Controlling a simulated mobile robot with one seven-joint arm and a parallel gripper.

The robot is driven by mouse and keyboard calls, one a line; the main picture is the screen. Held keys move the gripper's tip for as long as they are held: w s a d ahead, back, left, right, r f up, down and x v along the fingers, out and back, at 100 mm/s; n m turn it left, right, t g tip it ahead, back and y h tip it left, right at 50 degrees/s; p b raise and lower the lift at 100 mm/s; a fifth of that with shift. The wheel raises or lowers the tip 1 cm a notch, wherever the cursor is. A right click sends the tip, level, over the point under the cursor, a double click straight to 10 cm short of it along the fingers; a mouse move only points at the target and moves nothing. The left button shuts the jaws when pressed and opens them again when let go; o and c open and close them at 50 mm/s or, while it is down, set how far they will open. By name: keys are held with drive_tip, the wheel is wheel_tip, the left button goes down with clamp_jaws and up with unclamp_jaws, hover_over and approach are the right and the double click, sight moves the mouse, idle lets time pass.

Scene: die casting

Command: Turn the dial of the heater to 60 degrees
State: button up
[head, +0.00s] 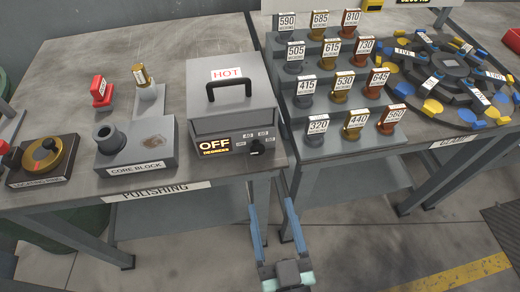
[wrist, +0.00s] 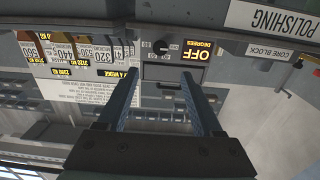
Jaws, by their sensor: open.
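The heater (head: 228,118) is a grey box with a black handle and a "HOT" label on the polishing table. Its lit display (head: 213,146) reads "OFF DEGREES". The small black dial (head: 256,147) is right of the display, with small marks around it; I cannot tell exactly where its pointer aims. My gripper (head: 269,182) is open and empty, in front of the table edge and below the dial, apart from it. In the wrist view, which is upside down, the dial (wrist: 161,47) shows beyond and between the open fingers (wrist: 159,78).
The core block (head: 135,155) stands left of the heater. A black and gold rotary device (head: 45,160) is farther left. A neighbouring table on the right holds a stepped rack (head: 350,118) of numbered pieces. The floor in front is clear.

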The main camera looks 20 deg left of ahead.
sight(258, 152)
drive_tip(key=p+x, duration=0.2)
drive_tip(key=x, duration=0.9)
drive_tip(key=shift+s+r, duration=0.1)
drive_tip(key=shift+w+a+p, duration=0.3)
drive_tip(key=shift+w+a, duration=0.1)
drive_tip(key=shift+w, duration=0.15)
clamp_jaws()
